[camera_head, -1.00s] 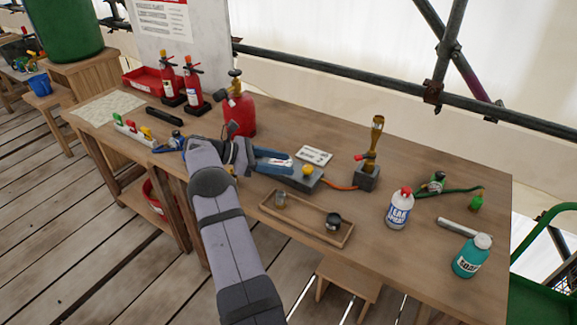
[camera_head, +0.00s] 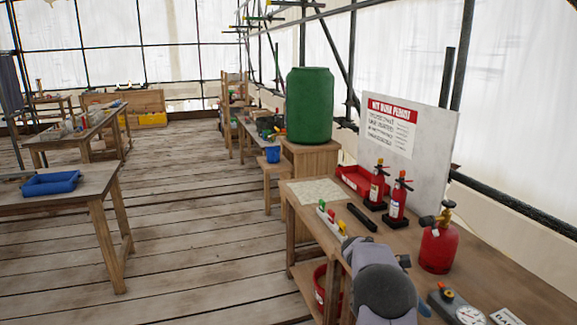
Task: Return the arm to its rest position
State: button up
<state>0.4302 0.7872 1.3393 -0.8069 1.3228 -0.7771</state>
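My arm (camera_head: 383,285) shows at the bottom right of the head view, in front of the near edge of the wooden workbench (camera_head: 530,285). Its grey rounded joint hides part of the bench. My gripper cannot be made out in this view, so whether it is open or shut does not show. A red gas canister (camera_head: 438,248) with a brass valve stands on the bench to the right of the arm. A grey box with a gauge (camera_head: 465,313) is at the bottom edge, to the right of the arm.
Two red fire extinguishers (camera_head: 398,203) (camera_head: 376,187), a red tray (camera_head: 355,179), a black bar (camera_head: 362,217) and a rack with coloured pieces (camera_head: 331,219) are on the bench. A sign board (camera_head: 425,145) stands behind. A green barrel (camera_head: 309,105) is beyond. Open plank floor (camera_head: 200,240) lies left.

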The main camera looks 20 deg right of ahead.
jog(key=s+a+r+m+t+y+p, duration=0.1)
jog(key=s+a+m+t+y, duration=0.1)
jog(key=a, duration=0.9)
jog(key=s+a+r+m+t+y+p, duration=0.1)
jog(key=s+a+t+y, duration=0.1)
jog(key=a, duration=0.9)
jog(key=s+a+f+m+t+y+p, duration=0.1)
jog(key=s+a+m+y+p, duration=0.1)
jog(key=s+a, duration=0.7)
jog(key=a+m+y, duration=0.1)
jog(key=a+m, duration=0.1)
jog(key=a, duration=0.2)
jog(key=shift+s+a+m, duration=0.4)
